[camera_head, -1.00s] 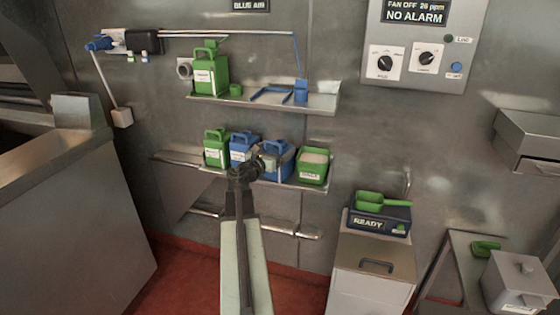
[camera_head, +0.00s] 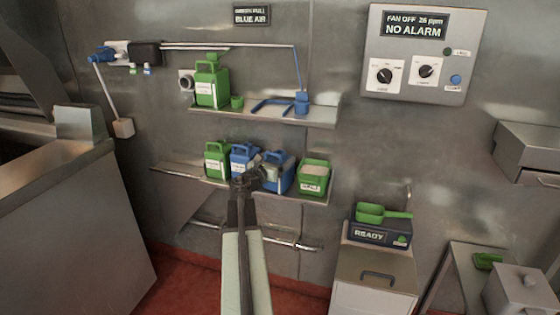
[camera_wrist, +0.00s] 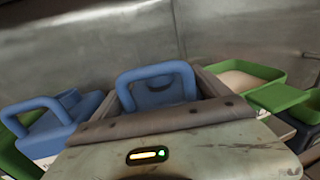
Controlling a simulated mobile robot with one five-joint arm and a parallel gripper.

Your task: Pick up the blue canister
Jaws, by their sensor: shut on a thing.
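A blue canister (camera_head: 284,181) with a loop handle stands on the lower wall shelf, partly hidden behind my gripper (camera_head: 256,178). In the wrist view my gripper (camera_wrist: 165,119) fills the lower middle, and the canister's blue handle (camera_wrist: 155,70) shows between its jaws. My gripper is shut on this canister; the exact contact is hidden. No gap between canister and shelf can be made out. A second blue container (camera_head: 241,156) with a white label stands just to its left, and it also shows at the left of the wrist view (camera_wrist: 62,122).
A green jug (camera_head: 217,160) stands at the shelf's left and an open green tub (camera_head: 313,179) close to the canister's right. The upper shelf (camera_head: 318,116) overhangs with a green jug and blue items. A READY box (camera_head: 372,234) with a green scoop is lower right.

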